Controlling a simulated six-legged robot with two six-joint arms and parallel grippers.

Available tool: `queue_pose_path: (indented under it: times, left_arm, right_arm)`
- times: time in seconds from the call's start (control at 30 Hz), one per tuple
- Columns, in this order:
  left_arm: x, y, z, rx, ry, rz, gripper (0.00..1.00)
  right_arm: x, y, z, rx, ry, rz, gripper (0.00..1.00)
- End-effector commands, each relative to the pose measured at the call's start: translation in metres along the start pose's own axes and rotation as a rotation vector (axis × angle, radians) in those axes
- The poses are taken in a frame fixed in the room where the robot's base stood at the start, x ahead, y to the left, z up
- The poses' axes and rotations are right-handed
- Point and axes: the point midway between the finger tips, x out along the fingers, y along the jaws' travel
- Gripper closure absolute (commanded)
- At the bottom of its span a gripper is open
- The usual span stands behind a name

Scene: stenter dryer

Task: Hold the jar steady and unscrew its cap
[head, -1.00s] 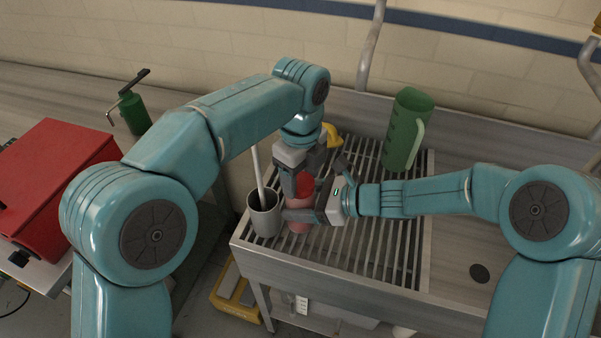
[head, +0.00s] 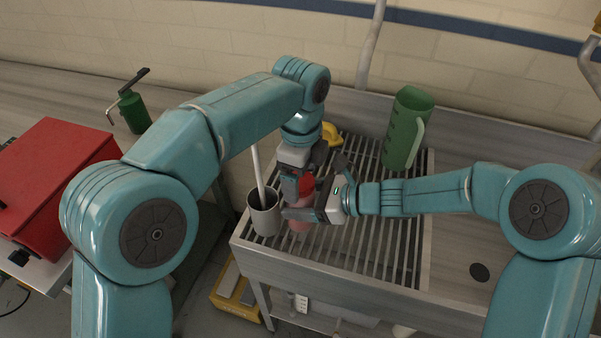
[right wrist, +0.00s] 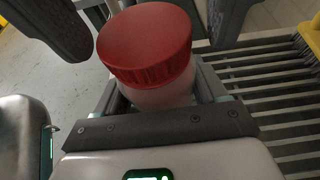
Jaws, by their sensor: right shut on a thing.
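The jar (head: 300,226) has a pale pinkish body and stands upright over the slatted rack. Its red cap (head: 307,184) is on top; the ribbed cap also shows large in the right wrist view (right wrist: 145,45), with the jar body (right wrist: 167,94) below it. My right gripper (head: 303,209) is shut on the jar body from the right, below the cap. My left gripper (head: 308,180) points down from above at the cap. In the right wrist view its dark fingers stand on either side of the cap, with gaps, so it is open.
A grey cup (head: 265,222) with a pale stick stands just left of the jar. A green jug (head: 405,130) stands at the back of the rack (head: 385,245). A yellow object (head: 331,134) lies behind my left gripper. A red box (head: 45,185) is far left.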

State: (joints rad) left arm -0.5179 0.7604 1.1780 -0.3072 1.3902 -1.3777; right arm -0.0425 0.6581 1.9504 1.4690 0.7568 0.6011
Motion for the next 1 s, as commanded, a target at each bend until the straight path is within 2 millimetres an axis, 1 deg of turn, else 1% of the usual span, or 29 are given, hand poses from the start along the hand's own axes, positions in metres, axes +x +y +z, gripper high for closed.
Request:
queue_pose_path:
  times: [0.17, 0.4, 0.5, 0.53, 0.57, 0.67, 0.8, 0.9, 1.0]
  left_arm:
    - [-0.004, 0.0, 0.0, 0.0, 0.0, -0.002, 0.17]
    - [-0.036, -0.001, 0.0, 0.001, 0.001, -0.004, 0.17]
    - [-0.044, -0.001, 0.0, 0.001, 0.001, -0.002, 0.17]
    - [-0.045, 0.0, 0.0, 0.002, 0.001, -0.002, 0.2]
    - [-0.046, 0.0, 0.0, 0.007, 0.001, -0.002, 0.2]
    - [-0.056, -0.001, 0.0, 0.081, 0.0, -0.004, 0.2]
    - [-0.073, -0.001, 0.0, 0.234, 0.0, -0.002, 0.2]
    - [-0.076, 0.0, 0.0, 0.292, 0.001, 0.001, 0.2]
    - [-0.066, 0.0, 0.001, 0.302, 0.0, 0.003, 0.2]
  right_arm:
    - [0.0, 0.0, 0.001, -0.001, -0.001, 0.0, 1.0]
    - [0.0, 0.0, 0.001, -0.001, -0.001, 0.001, 1.0]
    - [0.0, 0.0, 0.001, -0.001, -0.001, 0.001, 1.0]
    - [0.0, 0.0, 0.001, -0.001, -0.001, 0.001, 1.0]
    - [0.0, 0.0, 0.001, -0.001, -0.001, 0.001, 1.0]
    - [0.0, 0.0, 0.001, -0.001, -0.001, 0.001, 1.0]
    - [0.0, 0.0, 0.001, -0.001, -0.001, 0.001, 1.0]
    - [0.0, 0.0, 0.001, -0.001, -0.001, 0.001, 1.0]
    - [0.0, 0.0, 0.001, -0.001, -0.001, 0.001, 1.0]
